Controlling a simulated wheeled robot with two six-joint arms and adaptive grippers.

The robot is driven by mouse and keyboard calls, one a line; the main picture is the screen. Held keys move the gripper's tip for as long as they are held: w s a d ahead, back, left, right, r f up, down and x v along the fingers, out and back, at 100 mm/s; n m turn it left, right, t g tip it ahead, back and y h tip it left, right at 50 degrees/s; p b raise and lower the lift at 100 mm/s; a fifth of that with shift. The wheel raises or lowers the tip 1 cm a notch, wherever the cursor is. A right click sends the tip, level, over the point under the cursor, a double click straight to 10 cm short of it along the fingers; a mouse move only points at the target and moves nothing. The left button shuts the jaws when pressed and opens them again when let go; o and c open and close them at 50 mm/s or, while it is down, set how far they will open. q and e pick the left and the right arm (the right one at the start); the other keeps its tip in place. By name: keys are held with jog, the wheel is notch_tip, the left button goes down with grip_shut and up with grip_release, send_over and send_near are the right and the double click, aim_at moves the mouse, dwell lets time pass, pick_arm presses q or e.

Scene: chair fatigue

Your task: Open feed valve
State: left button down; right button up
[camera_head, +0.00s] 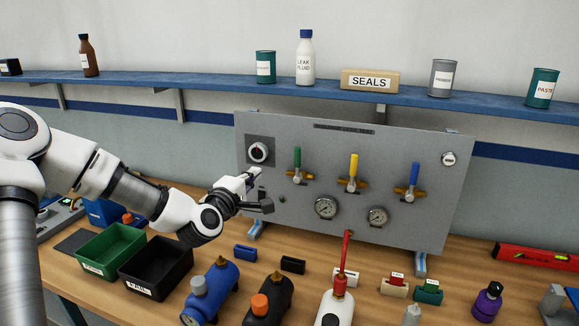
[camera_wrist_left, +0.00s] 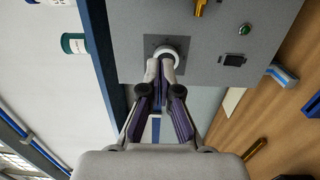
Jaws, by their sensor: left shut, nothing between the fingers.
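A grey panel (camera_head: 300,215) stands upright at the back of the bench. It carries a round knob (camera_head: 258,152) on a dark square plate at upper left, and green (camera_head: 297,158), yellow (camera_head: 354,166) and blue (camera_head: 414,175) lever valves, all with handles pointing up. I cannot read which one is the feed valve. My left gripper (camera_head: 258,188) is in front of the panel's left part, just below the knob. In the left wrist view its fingers (camera_wrist_left: 165,66) are shut and empty, with their tips in line with the white-rimmed knob (camera_wrist_left: 168,54); contact cannot be told. My right gripper is not in view.
Two gauges (camera_head: 326,207) sit low on the panel. Green (camera_head: 110,250) and black (camera_head: 155,266) bins stand below my left arm. Several bottles, including one with a red spout (camera_head: 336,306), and small blocks crowd the front. A blue shelf (camera_head: 215,82) runs above the panel.

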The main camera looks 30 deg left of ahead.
aim_at(297, 163)
pick_arm(q)
jog(key=w+d+p, duration=0.2)
jog(key=w+p, duration=0.3)
jog(key=w, duration=0.6)
jog(key=shift+w+a, duration=0.1)
jog(key=shift+a, duration=0.05)
dwell(0.4)
